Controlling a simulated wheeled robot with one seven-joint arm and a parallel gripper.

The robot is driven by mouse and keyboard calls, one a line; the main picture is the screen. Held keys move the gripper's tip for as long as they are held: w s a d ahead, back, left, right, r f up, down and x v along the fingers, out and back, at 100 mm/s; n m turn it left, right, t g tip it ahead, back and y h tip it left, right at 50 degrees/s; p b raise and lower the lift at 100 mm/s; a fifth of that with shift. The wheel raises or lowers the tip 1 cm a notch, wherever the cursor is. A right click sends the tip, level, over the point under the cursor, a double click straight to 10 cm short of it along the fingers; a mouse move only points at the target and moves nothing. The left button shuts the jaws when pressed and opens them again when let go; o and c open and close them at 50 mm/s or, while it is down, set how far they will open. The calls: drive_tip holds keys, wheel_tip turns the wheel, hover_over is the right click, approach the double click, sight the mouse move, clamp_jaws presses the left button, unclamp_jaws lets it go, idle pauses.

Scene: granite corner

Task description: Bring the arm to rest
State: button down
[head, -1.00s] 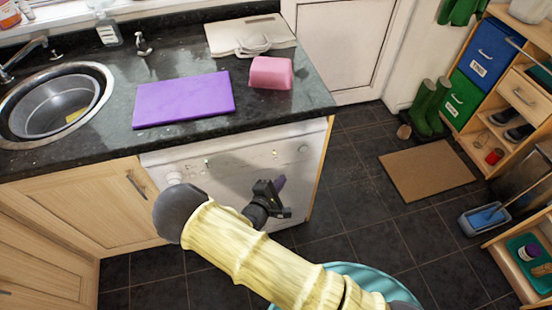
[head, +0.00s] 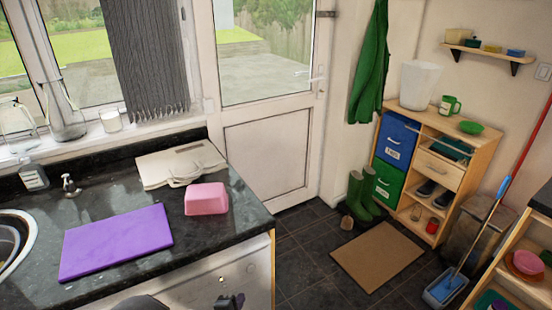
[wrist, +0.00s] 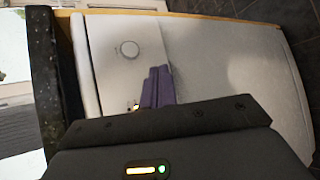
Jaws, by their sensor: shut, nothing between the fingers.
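My gripper (head: 236,299) shows only in part at the bottom edge of the head view, in front of the white appliance (head: 232,282) under the counter. In the wrist view its purple fingers (wrist: 157,88) are together, with nothing between them. They point toward the white appliance front, which has a round knob (wrist: 129,48). I cannot tell how far the fingertips are from that front. Most of my arm is below the head view, apart from a dark rounded part at the bottom edge.
A brown mat (head: 378,256) lies on the dark floor.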

drive_tip(key=w+d+r+m+g+y+p, duration=0.1)
drive_tip(key=d+r+m+g+y+p, duration=0.1)
drive_tip(key=d+r+m+g, duration=0.5)
drive_tip(key=d+r+m+y+p, duration=0.15)
drive_tip(key=d+r+m, duration=0.3)
drive_tip(key=r, duration=0.55)
drive_tip(key=s+d+r+m+g+p, duration=0.3)
drive_tip(key=s+d+r+m, duration=0.4)
drive_tip(key=s+d+r, duration=0.6)
drive_tip(key=d+r, duration=0.1)
drive_tip(key=d, duration=0.1)
drive_tip(key=shift+s+d+p, duration=0.25)
drive_tip(key=shift+d+p, duration=0.1)
drive_tip(key=shift+r, duration=0.1)
idle(0.7)
